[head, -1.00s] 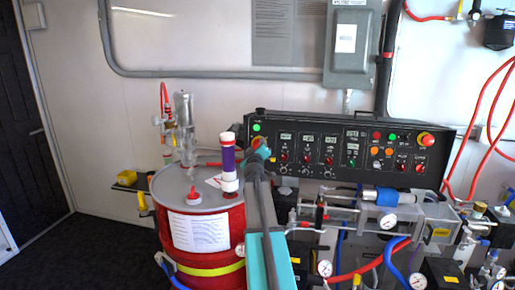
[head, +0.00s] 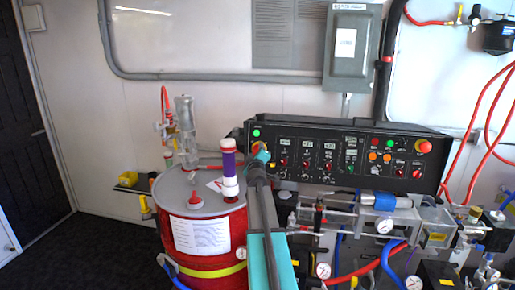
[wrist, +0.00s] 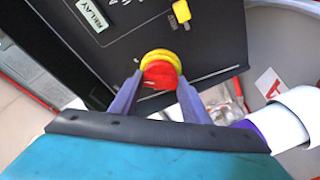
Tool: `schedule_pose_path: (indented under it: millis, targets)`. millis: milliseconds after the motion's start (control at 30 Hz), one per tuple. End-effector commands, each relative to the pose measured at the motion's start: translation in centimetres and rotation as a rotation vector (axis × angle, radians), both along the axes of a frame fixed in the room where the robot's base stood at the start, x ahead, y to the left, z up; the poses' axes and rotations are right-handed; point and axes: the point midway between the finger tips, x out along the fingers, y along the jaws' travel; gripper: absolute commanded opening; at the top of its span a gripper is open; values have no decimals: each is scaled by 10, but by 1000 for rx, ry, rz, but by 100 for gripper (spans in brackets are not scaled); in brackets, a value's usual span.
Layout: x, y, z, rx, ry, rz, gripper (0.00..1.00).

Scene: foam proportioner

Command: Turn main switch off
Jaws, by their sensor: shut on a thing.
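The main switch, a red knob on a yellow base (wrist: 160,70), sits on the black control panel (wrist: 130,40). In the head view only a bit of its yellow (head: 255,146) shows at the panel's left end, mostly hidden behind my gripper (head: 260,154). In the wrist view my gripper (wrist: 157,92) has its two fingers on either side of the red knob, shut on it. The exact angle of the knob is hard to tell.
A red drum (head: 205,265) stands left of my arm, with a purple and white cylinder (head: 228,165) on top close to my gripper. A red button (head: 424,145) is at the panel's right end. Gauges and hoses crowd the space below the panel.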

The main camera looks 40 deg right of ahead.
Motion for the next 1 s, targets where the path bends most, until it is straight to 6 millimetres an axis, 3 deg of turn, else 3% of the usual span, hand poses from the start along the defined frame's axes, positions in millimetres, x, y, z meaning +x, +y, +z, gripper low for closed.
schedule_pose_path:
  millis: [1000]
  targets:
    - [-1, 1, -1, -167, 282, 61, 20]
